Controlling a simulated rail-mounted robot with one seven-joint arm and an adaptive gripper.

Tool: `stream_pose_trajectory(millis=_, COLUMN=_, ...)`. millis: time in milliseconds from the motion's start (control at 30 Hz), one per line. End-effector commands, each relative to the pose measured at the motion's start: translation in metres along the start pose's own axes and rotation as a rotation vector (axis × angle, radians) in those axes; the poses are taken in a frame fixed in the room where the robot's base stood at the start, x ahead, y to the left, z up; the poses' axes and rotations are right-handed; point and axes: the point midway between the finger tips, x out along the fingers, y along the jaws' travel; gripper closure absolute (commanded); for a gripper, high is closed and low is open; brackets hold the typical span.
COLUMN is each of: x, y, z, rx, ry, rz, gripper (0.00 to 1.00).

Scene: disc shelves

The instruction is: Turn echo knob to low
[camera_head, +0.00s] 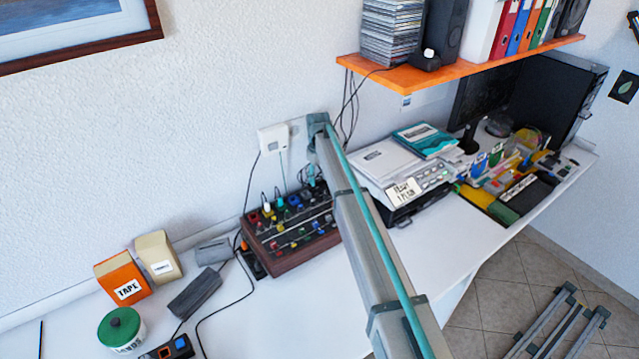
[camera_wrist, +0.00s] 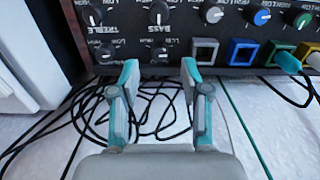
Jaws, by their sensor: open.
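The dark mixer box with wooden sides (camera_head: 290,232) stands on the white desk against the wall, with coloured knobs and plugs on top. In the wrist view its panel (camera_wrist: 180,35) appears upside down, with black knobs by labels reading TREBLE and BASS, and a grey knob (camera_wrist: 212,14), a blue knob (camera_wrist: 261,17) and a green knob (camera_wrist: 301,20) to the right. No echo label is readable, so I cannot tell which is the echo knob. My gripper (camera_wrist: 160,70) is open and empty, its fingertips just below the panel edge in the picture. The head view does not show the fingers clearly.
Loose black cables (camera_wrist: 145,108) lie under my fingers. Teal and cream plugs sit at the panel's right in the wrist view. A printer (camera_head: 400,170) stands right of the mixer, beneath the orange shelf (camera_head: 430,75). Tape box (camera_head: 122,278) and green-lidded tin (camera_head: 120,328) stand left.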

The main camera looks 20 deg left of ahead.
Motion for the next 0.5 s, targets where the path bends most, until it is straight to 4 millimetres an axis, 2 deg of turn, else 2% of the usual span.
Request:
stream_pose_trajectory(millis=200, x=0.028, y=0.000, z=0.000, rx=0.000, ry=0.000, rz=-0.001, gripper=0.54)
stream_pose_trajectory(millis=500, x=0.042, y=0.000, z=0.000, rx=0.000, ry=0.001, rz=0.000, gripper=0.54)
